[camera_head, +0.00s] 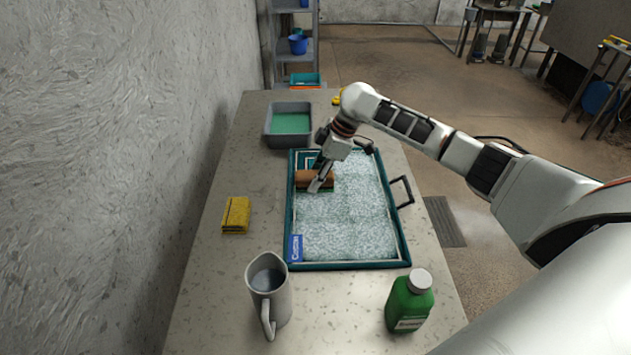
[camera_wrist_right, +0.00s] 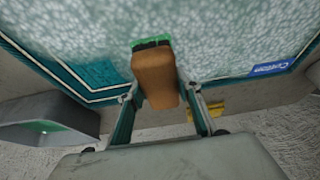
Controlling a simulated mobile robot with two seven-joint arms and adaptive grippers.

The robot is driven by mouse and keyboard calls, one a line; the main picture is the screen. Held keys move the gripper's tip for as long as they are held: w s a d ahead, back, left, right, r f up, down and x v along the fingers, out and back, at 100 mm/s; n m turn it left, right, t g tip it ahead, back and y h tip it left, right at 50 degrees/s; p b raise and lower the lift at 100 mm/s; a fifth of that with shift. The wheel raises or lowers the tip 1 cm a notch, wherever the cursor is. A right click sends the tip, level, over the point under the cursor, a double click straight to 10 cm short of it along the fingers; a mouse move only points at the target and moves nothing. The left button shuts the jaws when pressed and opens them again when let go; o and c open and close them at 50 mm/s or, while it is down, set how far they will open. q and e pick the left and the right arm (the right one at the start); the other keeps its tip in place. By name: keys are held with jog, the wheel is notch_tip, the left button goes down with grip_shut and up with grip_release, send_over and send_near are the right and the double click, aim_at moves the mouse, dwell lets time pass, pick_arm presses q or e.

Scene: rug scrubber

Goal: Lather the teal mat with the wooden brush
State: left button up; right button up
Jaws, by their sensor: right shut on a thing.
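The teal mat (camera_head: 405,257) lies flat on the counter. Whitish speckled lather covers most of it; a teal patch with white border lines shows at its far left corner, also in the right wrist view (camera_wrist_right: 88,72). My right gripper (camera_head: 322,184) is shut on the wooden brush (camera_head: 312,178) over the far left part of the mat. In the right wrist view the brush (camera_wrist_right: 155,78) sits between the two fingers, its green bristles toward the lathered surface. I cannot tell whether the bristles touch the mat. My left gripper is not in view.
A grey basin (camera_head: 268,137) with green liquid stands beyond the mat. A yellow sponge (camera_head: 236,214) lies left of it. A grey pitcher (camera_head: 268,290) and a green bottle (camera_head: 409,302) stand at the near side. A wall rises at left.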

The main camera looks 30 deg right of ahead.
jog(key=shift+d, duration=0.1)
jog(key=shift+r, duration=2.15)
